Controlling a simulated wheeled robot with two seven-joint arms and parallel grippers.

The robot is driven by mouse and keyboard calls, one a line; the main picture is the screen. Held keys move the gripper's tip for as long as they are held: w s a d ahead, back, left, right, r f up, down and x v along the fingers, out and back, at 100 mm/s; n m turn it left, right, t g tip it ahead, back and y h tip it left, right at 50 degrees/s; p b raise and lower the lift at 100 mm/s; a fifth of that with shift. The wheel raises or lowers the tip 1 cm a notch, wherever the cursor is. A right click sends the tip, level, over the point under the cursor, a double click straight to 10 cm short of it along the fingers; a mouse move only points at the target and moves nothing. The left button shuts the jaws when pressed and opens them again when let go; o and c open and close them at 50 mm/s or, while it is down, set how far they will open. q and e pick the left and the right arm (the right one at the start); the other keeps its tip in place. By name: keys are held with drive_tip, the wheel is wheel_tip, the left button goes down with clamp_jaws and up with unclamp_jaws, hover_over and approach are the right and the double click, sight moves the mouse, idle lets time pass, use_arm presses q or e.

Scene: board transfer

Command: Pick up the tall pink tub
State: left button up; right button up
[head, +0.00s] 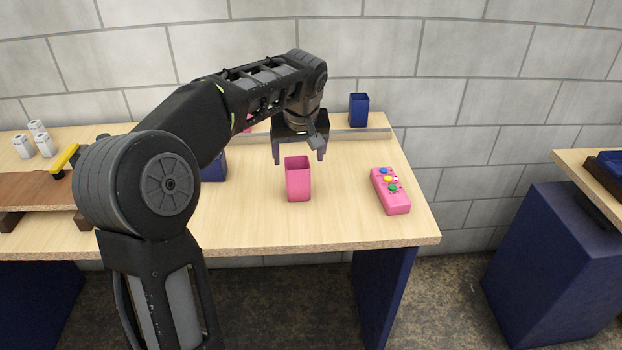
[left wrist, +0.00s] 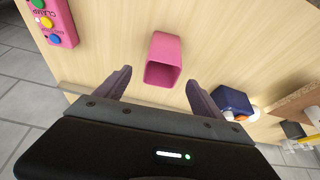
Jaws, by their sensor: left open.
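The tall pink tub (head: 298,181) stands upright on the light wood table, open at the top. My left gripper (head: 300,158) is open and empty above and just behind the tub in the head view. In the left wrist view the tub (left wrist: 163,60) shows beyond and between the two spread fingers (left wrist: 158,88), apart from them. My right gripper is in neither view.
A pink button box (head: 391,190) lies to the right. A blue tub (head: 359,110) stands at the back, and another blue container (head: 214,168) is partly hidden behind my left arm. White cylinders (head: 38,138) and a yellow-topped part (head: 65,158) are at left.

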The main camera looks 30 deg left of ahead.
sight(297, 168)
use_arm(q)
drive_tip(key=shift+a, duration=0.1)
drive_tip(key=shift+x, duration=1.3)
drive_tip(key=shift+s, duration=0.1)
drive_tip(key=shift+p+x, duration=0.55)
drive_tip(key=shift+x, duration=2.1)
drive_tip(key=c, duration=1.4)
drive_tip(key=shift+c, duration=0.2)
